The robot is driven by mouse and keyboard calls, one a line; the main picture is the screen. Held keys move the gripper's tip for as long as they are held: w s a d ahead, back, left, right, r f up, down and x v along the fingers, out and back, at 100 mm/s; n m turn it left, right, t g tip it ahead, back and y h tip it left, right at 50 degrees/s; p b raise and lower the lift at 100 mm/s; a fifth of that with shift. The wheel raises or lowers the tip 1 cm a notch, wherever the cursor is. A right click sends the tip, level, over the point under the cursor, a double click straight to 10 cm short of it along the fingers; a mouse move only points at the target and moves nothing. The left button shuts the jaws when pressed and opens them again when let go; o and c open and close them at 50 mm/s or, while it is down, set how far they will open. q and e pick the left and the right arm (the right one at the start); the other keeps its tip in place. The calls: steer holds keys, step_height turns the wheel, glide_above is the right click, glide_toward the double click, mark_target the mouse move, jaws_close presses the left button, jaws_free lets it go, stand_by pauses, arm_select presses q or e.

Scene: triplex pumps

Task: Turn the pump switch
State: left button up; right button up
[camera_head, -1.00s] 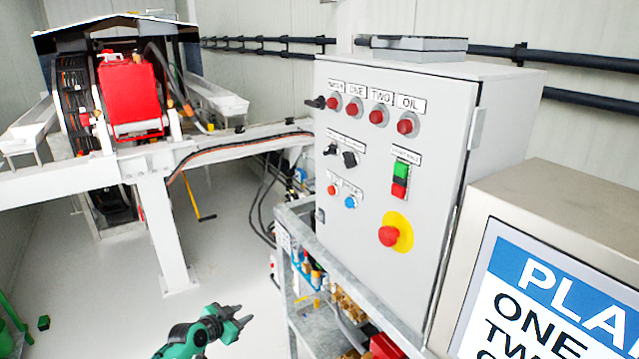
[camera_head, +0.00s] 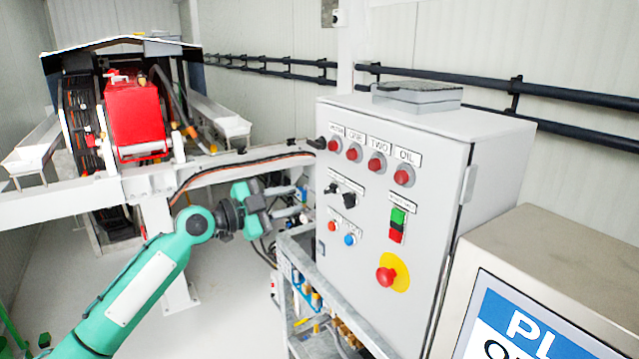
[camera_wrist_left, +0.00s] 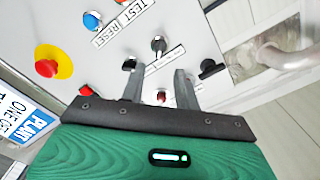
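The grey control cabinet (camera_head: 440,170) carries two black rotary switches, a left one (camera_head: 332,187) and a right one (camera_head: 348,198), below a row of red lamps. Their labels are too small to read, so I cannot tell which is the pump switch. In the left wrist view one black switch (camera_wrist_left: 158,45) lies beyond the fingertips and another (camera_wrist_left: 130,65) is close to the left finger. My left gripper (camera_head: 284,200) is left of the cabinet face; its fingers (camera_wrist_left: 159,85) are apart with nothing held between them. My right gripper is out of view.
A black side handle (camera_head: 317,143) sticks out at the cabinet's left edge. A red emergency button (camera_head: 387,276) on yellow and a green-red switch (camera_head: 397,224) are lower right. A metal shelf (camera_head: 300,262) stands below, and a screen (camera_head: 515,320) stands to the right.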

mark_target(326, 190)
arm_select(q)
steer(key=p+x, duration=0.3)
steer(key=x, duration=0.4)
steer(key=shift+w+d+r, duration=0.1)
steer(key=shift+r, duration=0.1)
steer(key=shift+w+d+f+p, duration=0.15)
steer(key=shift+w+d+p, duration=0.2)
steer(key=shift+d, duration=0.1)
steer(key=c, duration=0.6)
jaws_close()
